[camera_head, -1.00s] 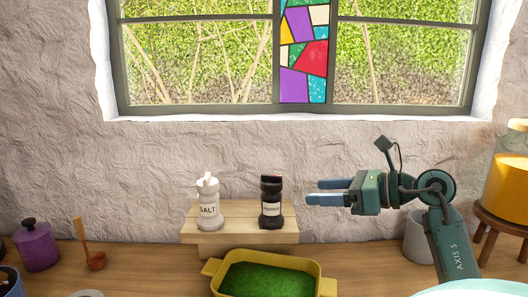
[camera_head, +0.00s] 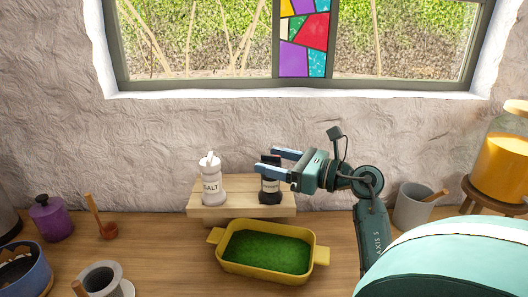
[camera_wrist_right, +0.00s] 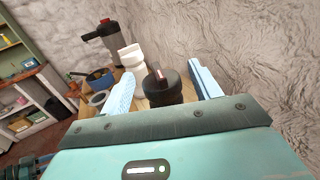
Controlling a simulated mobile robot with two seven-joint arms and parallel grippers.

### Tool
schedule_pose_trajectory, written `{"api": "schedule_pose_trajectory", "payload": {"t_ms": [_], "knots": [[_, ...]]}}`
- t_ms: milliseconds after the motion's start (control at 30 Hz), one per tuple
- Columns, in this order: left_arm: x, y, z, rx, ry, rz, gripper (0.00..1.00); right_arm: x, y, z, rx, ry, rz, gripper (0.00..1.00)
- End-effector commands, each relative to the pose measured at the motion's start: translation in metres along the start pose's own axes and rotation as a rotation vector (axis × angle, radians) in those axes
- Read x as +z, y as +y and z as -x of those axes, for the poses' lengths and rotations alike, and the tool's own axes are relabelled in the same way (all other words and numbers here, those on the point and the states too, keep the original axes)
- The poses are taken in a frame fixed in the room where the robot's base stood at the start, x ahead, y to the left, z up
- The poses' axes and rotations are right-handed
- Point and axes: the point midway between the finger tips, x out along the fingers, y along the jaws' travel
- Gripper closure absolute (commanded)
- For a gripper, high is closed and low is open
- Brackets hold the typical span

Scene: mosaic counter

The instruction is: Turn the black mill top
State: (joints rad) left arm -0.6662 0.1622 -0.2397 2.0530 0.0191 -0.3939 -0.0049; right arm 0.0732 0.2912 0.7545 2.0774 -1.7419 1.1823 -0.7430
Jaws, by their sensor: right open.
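The black pepper mill (camera_head: 270,183) stands upright on a small wooden riser (camera_head: 242,212), to the right of the white salt mill (camera_head: 211,182). My right gripper (camera_head: 271,163) is open, with its blue fingers reaching left at the height of the black mill's top. In the right wrist view the black mill top (camera_wrist_right: 162,85) shows between the two spread fingers (camera_wrist_right: 163,88), with a gap on the right side. The white mill (camera_wrist_right: 132,58) stands just beyond it. The near finger hides part of the black mill in the head view. My left gripper is not in view.
A yellow dish with green contents (camera_head: 308,235) sits in front of the riser. A purple pot (camera_head: 50,218) and a blue pot (camera_head: 22,275) are at the left. A grey cup (camera_head: 412,205) and an orange jar (camera_head: 500,155) are at the right. The rough wall is close behind.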

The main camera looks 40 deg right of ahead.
Motion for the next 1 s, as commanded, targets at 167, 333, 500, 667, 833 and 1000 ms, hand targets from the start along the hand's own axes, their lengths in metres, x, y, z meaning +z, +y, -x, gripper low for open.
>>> {"api": "schedule_pose_trajectory", "payload": {"t_ms": [167,333,500,667,833,1000], "knots": [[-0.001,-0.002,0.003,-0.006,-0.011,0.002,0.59,0.001,0.0,-0.022,0.0,-0.001,-0.001,0.37],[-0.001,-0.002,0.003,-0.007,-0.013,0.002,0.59,0.0,0.0,-0.029,0.0,0.001,0.001,0.37],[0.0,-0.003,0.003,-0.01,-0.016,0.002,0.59,-0.001,0.0,-0.029,-0.001,0.001,0.001,0.37],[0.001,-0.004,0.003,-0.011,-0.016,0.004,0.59,-0.001,0.0,-0.029,0.0,0.001,0.001,0.46],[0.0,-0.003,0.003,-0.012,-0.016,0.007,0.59,0.0,0.0,-0.029,0.0,0.001,0.0,0.6],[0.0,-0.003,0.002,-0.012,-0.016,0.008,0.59,0.0,0.0,-0.028,0.0,0.001,0.001,0.73]]}}
